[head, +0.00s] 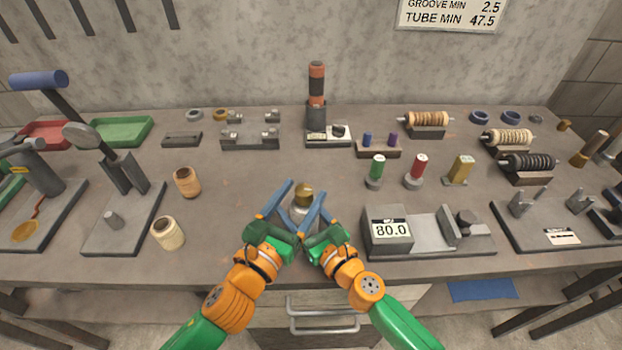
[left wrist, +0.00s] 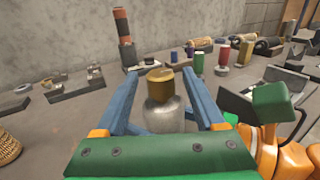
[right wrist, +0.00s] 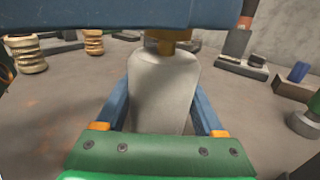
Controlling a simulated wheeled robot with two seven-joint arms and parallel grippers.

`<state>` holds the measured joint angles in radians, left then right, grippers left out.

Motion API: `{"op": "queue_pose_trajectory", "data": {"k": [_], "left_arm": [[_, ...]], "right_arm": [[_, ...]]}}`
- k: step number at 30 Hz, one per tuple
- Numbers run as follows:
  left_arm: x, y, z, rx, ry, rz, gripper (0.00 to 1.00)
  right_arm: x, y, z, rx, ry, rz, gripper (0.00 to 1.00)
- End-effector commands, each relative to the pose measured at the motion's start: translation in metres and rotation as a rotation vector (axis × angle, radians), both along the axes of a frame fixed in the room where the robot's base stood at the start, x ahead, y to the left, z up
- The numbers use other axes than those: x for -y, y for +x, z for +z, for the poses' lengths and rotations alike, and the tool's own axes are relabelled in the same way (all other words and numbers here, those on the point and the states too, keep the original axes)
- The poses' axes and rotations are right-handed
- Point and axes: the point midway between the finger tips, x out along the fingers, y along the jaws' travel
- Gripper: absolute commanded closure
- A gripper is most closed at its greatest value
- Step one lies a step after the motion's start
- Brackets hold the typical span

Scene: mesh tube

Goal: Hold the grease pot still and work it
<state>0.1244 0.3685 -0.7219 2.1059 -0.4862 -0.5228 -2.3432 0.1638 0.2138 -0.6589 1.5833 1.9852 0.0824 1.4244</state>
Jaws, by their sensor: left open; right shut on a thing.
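The grease pot stands upright near the table's front edge, with a pale grey body (head: 300,211) and a brass cap (head: 304,190). My left gripper (left wrist: 160,76) is open, with its blue fingers on either side of the cap and gaps between them and it. My right gripper (right wrist: 162,98) is shut on the pot's body (right wrist: 162,90), one finger along each side. In the right wrist view a blue finger of my left gripper crosses the top and hides most of the cap. In the head view the fingers of both grippers overlap around the pot.
A scale reading 80.0 (head: 390,232) stands close on the right. The table directly behind the pot is mostly clear.

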Motion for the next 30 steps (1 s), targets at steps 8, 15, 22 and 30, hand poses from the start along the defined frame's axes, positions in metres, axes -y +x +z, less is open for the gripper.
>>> {"op": "queue_pose_trajectory", "data": {"k": [8, 15, 22, 30], "left_arm": [[0.020, 0.038, 0.000, -0.001, -0.002, -0.001, 0.29], [0.021, 0.040, 0.000, -0.002, -0.001, -0.002, 0.29], [0.021, 0.040, 0.000, -0.002, -0.001, -0.002, 0.86], [0.021, 0.040, 0.000, 0.001, 0.000, -0.010, 1.00]], "right_arm": [[0.000, 0.000, 0.000, -0.001, -0.001, -0.001, 1.00], [0.000, 0.000, 0.000, -0.001, -0.001, 0.000, 1.00], [0.000, 0.000, 0.000, -0.001, -0.001, 0.000, 1.00], [0.000, 0.000, 0.000, -0.001, 0.000, -0.001, 1.00]]}}
